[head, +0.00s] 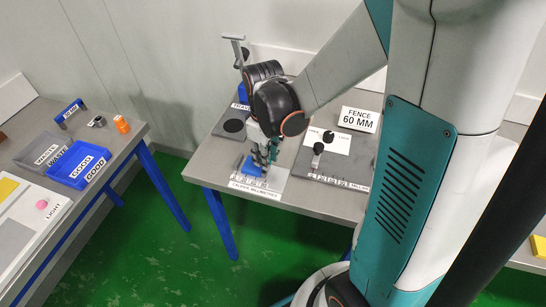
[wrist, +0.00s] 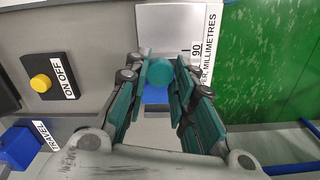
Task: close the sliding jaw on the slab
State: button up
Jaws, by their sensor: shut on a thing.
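The caliper board (head: 270,189), a pale plate with a millimetre scale, lies at the near left corner of the middle table. It also shows in the wrist view (wrist: 180,25), with the number 90 on its edge. My gripper (head: 262,160) reaches down over it. In the wrist view my gripper (wrist: 160,75) is shut on a round teal knob (wrist: 159,73). A blue piece (wrist: 156,95) shows just below the knob, and blue also shows beside my fingers in the head view (head: 250,167). I cannot tell jaw from slab; my fingers hide much of them.
A fence board marked 60 MM (head: 358,119) and a dark plate with a small black knob (head: 318,148) stand to the right. The left table holds a blue GOOD tray (head: 80,165).

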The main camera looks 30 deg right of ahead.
jog(key=o, duration=0.8)
notch_tip(320, 180, up, 12)
jog(key=shift+s, duration=0.15)
dwell(0.5)
jog(key=s+a+r+m+t, duration=0.1)
jog(key=s+m+t, duration=0.1)
jog(key=s, duration=0.1)
jog(key=s+a+r+m+t, duration=0.1)
jog(key=s+m+t, duration=0.1)
jog(key=s, duration=0.1)
jog(key=s+a+r+m+t, duration=0.1)
jog(key=s+r+m+t, duration=0.1)
jog(key=s+t, duration=0.1)
jog(key=shift+s, duration=0.15)
